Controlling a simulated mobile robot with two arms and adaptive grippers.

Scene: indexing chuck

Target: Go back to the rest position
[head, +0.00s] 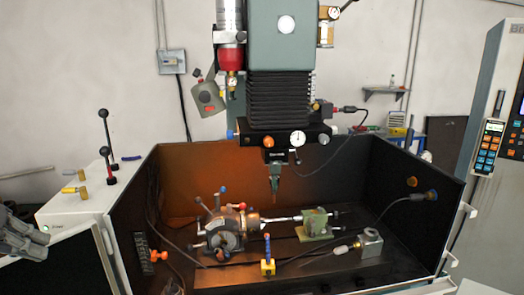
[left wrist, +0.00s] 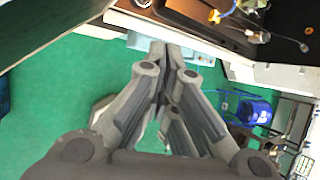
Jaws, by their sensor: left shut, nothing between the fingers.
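My left gripper (head: 25,238) shows at the left edge of the head view, outside the machine enclosure and beside the white cabinet. In the left wrist view my left gripper (left wrist: 172,62) is shut and empty, its fingertips together over the green floor. The indexing chuck (head: 224,232) sits on the machine bed, with a shiny bar reaching right from it to a green tailstock (head: 315,224). My right gripper is not in view.
A dark-walled enclosure (head: 128,215) surrounds the bed under the machine head (head: 284,45). Two levers (head: 107,150) stand on the white cabinet (head: 85,200). A control panel (head: 488,148) is at the right. A blue bin (left wrist: 253,109) stands on open green floor.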

